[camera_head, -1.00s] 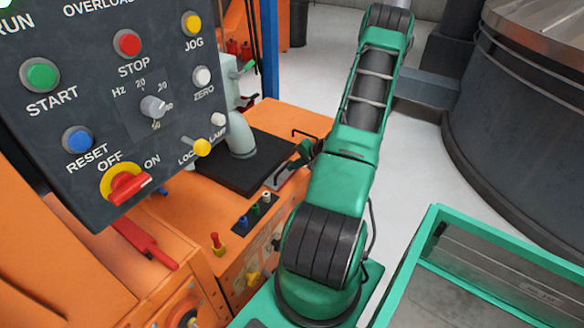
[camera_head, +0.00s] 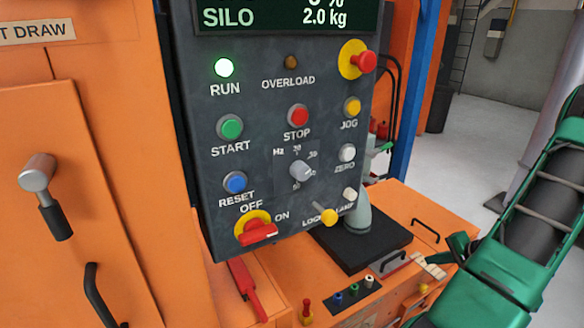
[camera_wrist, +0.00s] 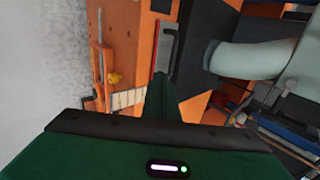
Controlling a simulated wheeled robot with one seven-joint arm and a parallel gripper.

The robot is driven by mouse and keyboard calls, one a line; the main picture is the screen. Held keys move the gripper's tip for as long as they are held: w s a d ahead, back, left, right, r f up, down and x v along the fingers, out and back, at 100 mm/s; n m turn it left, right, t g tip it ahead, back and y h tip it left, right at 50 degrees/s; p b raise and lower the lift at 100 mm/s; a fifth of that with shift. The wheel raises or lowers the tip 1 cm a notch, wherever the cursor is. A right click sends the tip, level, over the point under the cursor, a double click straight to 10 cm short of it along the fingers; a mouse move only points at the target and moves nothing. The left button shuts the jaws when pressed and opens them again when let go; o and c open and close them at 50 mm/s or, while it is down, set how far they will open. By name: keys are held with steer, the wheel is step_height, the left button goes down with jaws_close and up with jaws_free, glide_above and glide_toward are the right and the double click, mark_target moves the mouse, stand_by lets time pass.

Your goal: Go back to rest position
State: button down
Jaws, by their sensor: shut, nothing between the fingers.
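My gripper (camera_wrist: 160,82) shows in the wrist view as dark green fingers meeting in a narrow wedge. It is shut with nothing between the fingers. In the head view my green arm fills the right side, and the gripper (camera_head: 450,258) shows small and partly hidden beside the deck.
The dark control panel (camera_head: 285,105) stands left of my arm, with RUN lit green and SILO 2.0 kg displayed. An orange cabinet with a lever handle (camera_head: 40,180) is at far left. Clear pale floor (camera_head: 490,130) lies behind the deck.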

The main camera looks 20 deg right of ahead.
steer(key=a+r+n+g, duration=0.6)
steer(key=a+r+n, duration=0.1)
steer(key=a+r, duration=1)
steer(key=s+a+r+n+g, duration=0.1)
steer(key=s+a+r, duration=0.3)
steer(key=s+a, duration=0.2)
steer(key=s+a+r+n+g, duration=0.1)
steer(key=s+a+r+n, duration=0.1)
steer(key=s+a+r, duration=0.3)
steer(key=s+a, duration=0.1)
steer(key=a, duration=0.2)
steer(key=shift+s+r+n+h, duration=0.15)
steer(key=shift+n+h, duration=0.15)
steer(key=shift+w+d+f, duration=0.1)
steer(key=shift+w+f, duration=0.15)
steer(key=shift+w, duration=0.4)
